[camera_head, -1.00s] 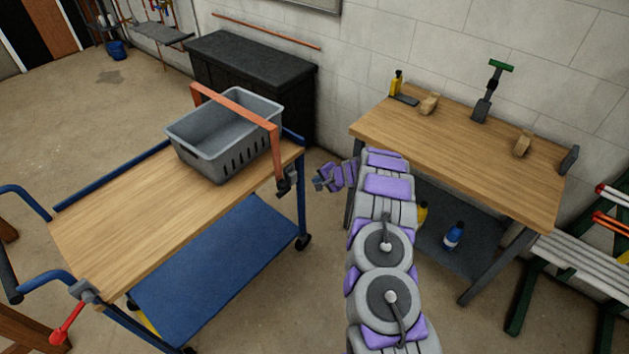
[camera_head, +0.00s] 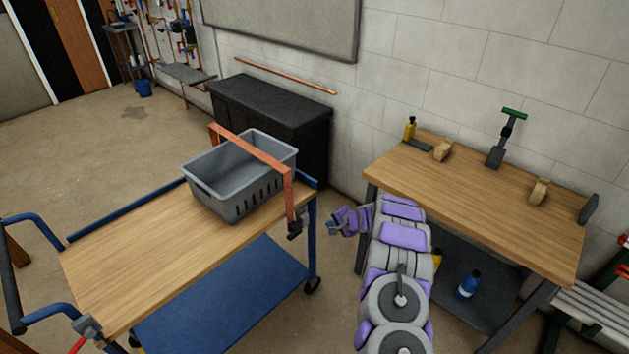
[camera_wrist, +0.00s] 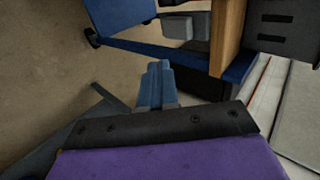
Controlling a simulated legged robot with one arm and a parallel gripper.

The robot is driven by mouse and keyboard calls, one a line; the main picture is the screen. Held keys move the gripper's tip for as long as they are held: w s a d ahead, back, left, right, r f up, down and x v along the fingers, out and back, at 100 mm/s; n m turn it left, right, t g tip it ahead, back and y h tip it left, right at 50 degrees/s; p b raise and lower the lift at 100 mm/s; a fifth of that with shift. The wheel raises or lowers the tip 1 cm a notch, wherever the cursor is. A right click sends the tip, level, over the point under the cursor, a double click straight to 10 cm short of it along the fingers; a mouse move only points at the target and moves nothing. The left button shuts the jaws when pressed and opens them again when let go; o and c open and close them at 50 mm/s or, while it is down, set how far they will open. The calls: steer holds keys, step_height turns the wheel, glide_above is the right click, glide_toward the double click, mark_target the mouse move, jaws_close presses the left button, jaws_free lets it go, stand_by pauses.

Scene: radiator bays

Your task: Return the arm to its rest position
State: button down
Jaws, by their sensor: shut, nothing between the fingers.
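My gripper (camera_head: 334,227) is at the end of my grey and purple arm, in the gap between the wooden-topped cart and the wooden workbench. In the wrist view its blue-grey fingers (camera_wrist: 157,85) lie together, shut with nothing between them. The arm is extended forward, low beside the left end of the workbench (camera_head: 470,196).
A grey basket (camera_head: 238,180) stands on the cart, with an orange-red bar (camera_head: 262,150) across it. A black chest (camera_head: 268,115) is against the wall. The bench holds a yellow bottle (camera_head: 410,128), wooden blocks and a green-handled tool (camera_head: 507,135). A blue bottle (camera_head: 468,285) is on its lower shelf.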

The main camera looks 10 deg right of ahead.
steer(key=s+a+r+n+g+y, duration=0.1)
steer(key=s+a+r+n, duration=0.15)
steer(key=a+r, duration=0.45)
steer(key=s+a+r+n+g+y, duration=0.15)
steer(key=s+a+r, duration=0.3)
steer(key=r, duration=0.45)
steer(key=s+a+r+n+g, duration=0.3)
steer(key=s+a+r, duration=0.3)
steer(key=s+r, duration=0.55)
steer(key=s+r+n+g+h, duration=0.1)
steer(key=s+r+n, duration=0.1)
steer(key=s, duration=0.8)
steer(key=s+r+n+g+h, duration=0.1)
steer(key=s+r+g+h, duration=0.1)
steer(key=s, duration=0.8)
steer(key=s+d+h, duration=0.2)
steer(key=s+d, duration=0.3)
steer(key=s, duration=0.5)
steer(key=s+d+n+g+h, duration=0.1)
steer(key=s+d+h, duration=0.2)
steer(key=s, duration=0.8)
steer(key=shift+s+d+r, duration=0.2)
steer(key=shift+d+r, duration=0.2)
steer(key=shift+d, duration=0.6)
